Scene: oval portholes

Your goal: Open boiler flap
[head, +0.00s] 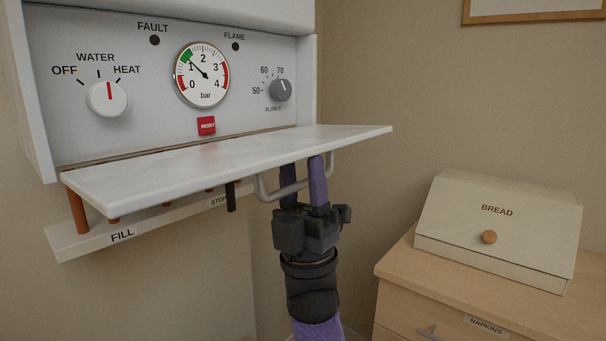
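The white boiler flap (215,162) in the head view is swung down and juts out almost level below the control panel (130,60), which is exposed. A grey bar handle (264,190) hangs from the flap's underside near its front edge. My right gripper (304,170) points up at the handle from below, with its two purple fingers at the bar and their tips under the flap. A narrow gap shows between the fingers; whether they grip the bar cannot be made out. My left gripper is not in view.
Below the flap is a white rail (85,243) marked FILL and STOP, with copper pipes (76,212) and a black lever (231,197). At right, a cream bread box (500,222) stands on a wooden cabinet (450,299). Bare wall lies between them.

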